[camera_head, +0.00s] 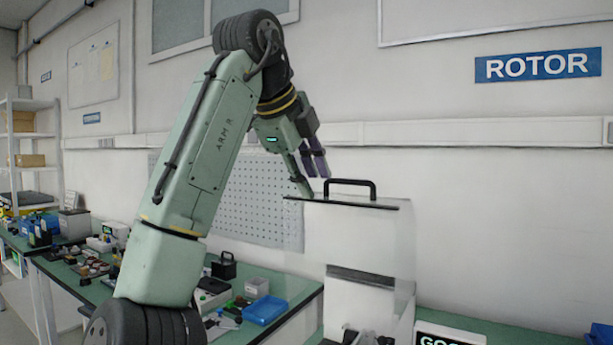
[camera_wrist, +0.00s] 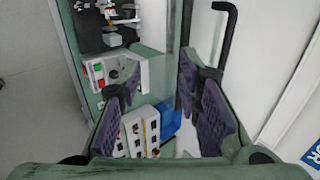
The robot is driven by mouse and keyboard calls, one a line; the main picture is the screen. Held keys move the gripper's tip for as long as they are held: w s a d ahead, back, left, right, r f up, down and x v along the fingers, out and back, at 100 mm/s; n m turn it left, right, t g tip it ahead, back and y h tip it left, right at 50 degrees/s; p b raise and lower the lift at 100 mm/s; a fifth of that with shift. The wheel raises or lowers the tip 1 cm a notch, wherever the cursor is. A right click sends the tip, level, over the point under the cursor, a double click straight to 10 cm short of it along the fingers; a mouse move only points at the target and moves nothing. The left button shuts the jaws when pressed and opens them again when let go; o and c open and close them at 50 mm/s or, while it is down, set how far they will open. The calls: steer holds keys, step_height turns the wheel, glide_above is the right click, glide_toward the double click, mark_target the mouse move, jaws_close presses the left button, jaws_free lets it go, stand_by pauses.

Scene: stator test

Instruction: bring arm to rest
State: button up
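My arm is raised and bent at the elbow in the head view, with its forearm pointing down. My gripper (camera_head: 310,165) hangs above and left of a white test enclosure (camera_head: 345,225) with a black handle (camera_head: 352,183). I cannot tell the exact gap between them. In the wrist view my gripper (camera_wrist: 155,88) has its purple-padded fingers well apart, with nothing held between them. The black handle also shows in the wrist view (camera_wrist: 226,40), beside the right finger.
A green bench (camera_head: 290,285) carries a blue tray (camera_head: 265,310), a dark box with a handle (camera_head: 224,266) and small parts. A GO-marked box (camera_head: 450,336) stands right of the enclosure. Shelves (camera_head: 30,150) are at far left.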

steer(key=shift+s+a, duration=0.25)
steer(key=shift+s, duration=0.25)
steer(key=shift+w, duration=0.1)
